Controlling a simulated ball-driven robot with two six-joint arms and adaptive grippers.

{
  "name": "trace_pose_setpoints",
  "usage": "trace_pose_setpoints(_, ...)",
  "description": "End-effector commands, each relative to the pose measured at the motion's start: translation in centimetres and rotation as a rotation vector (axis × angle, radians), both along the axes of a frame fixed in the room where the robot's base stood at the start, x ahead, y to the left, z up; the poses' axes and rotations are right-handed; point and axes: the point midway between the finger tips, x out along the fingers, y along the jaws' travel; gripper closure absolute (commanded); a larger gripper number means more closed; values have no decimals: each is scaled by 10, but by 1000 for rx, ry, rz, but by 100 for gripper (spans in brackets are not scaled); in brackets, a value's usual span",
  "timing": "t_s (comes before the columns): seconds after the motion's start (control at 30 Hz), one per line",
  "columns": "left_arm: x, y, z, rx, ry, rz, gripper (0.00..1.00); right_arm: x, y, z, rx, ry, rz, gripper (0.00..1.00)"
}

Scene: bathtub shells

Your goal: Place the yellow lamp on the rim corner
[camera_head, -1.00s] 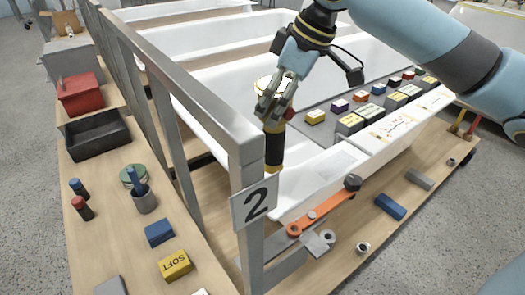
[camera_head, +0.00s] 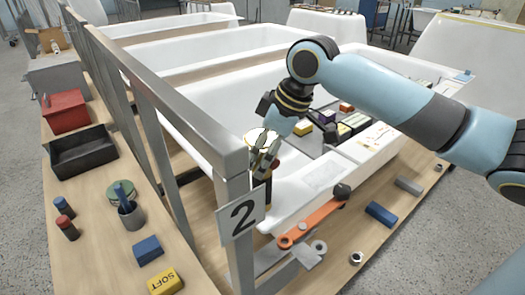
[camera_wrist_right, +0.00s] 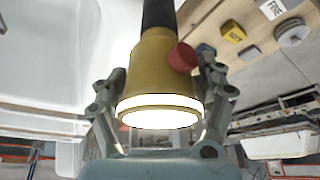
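The yellow lamp (camera_wrist_right: 155,62) is between the two fingers of my right gripper (camera_wrist_right: 160,95) in the right wrist view. Its lit face points toward the wrist, and it has a dark grip and a red knob. In the head view, my right gripper (camera_head: 263,158) is shut on the lamp (camera_head: 267,190), which is roughly upright over the near-left rim corner of the front white tub (camera_head: 290,205). My left gripper is out of view.
A metal post frame (camera_head: 205,140) with a "2" plate (camera_head: 242,216) stands close left of the lamp. An orange-handled tool (camera_head: 315,220) lies in front of the tub. Colored blocks lie on the tray behind. The left bench holds a black bin (camera_head: 83,155) and a red box (camera_head: 67,108).

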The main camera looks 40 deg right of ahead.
Motion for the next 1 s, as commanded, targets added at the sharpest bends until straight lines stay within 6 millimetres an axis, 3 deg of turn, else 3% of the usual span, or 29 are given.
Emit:
trace_pose_setpoints(0.03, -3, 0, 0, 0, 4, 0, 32, 0, 0, 0, 0, 0, 0, 18)
trace_pose_setpoints(0.2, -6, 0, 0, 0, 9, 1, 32, 0, 0, 0, 0, 0, 0, 0)
trace_pose_setpoints(0.57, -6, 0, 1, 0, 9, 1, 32, -2, -2, 7, -2, -1, 0, 0)
trace_pose_setpoints(1.0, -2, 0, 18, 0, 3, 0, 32, -31, -16, 87, -7, 1, 4, 0)
